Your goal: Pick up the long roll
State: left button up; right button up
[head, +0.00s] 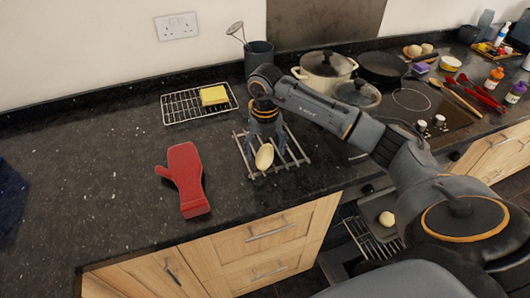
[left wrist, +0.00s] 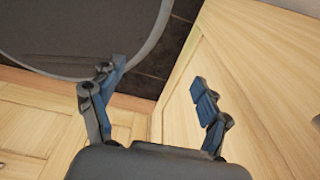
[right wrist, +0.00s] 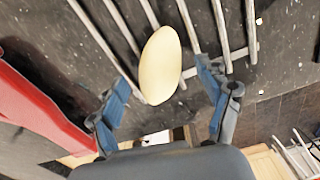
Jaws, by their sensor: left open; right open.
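The long roll (head: 264,157) is a pale, smooth oval lying on a wire rack (head: 294,160) on the dark counter. In the right wrist view the long roll (right wrist: 160,58) lies across the bars, its near end between the fingertips. My right gripper (head: 265,141) is open just above and behind it, with a finger on each side (right wrist: 163,80). I see gaps between the fingers and the roll. My left gripper (left wrist: 157,78) is open and empty, away from the counter top, with wooden cabinet fronts behind it. It does not show in the head view.
A red oven mitt (head: 184,178) lies left of the rack. A round roll (head: 386,218) sits low at right.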

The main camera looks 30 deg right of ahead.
jog(key=shift+f, duration=0.65)
jog(key=c, duration=1.3)
jog(key=shift+r, duration=0.1)
jog(key=shift+r+b, duration=0.35)
jog(key=shift+r, duration=0.05)
jog(key=s+r+b, duration=0.1)
jog(key=s+r, duration=0.3)
jog(key=s+d+r+b, duration=0.1)
jog(key=s+r+b, duration=0.1)
jog(key=s+r, duration=0.2)
jog(key=s+r+b, duration=0.1)
jog(key=s+r, duration=0.3)
jog(key=s, duration=0.2)
jog(key=shift+d+b, duration=0.2)
jog(key=shift+b, duration=0.1)
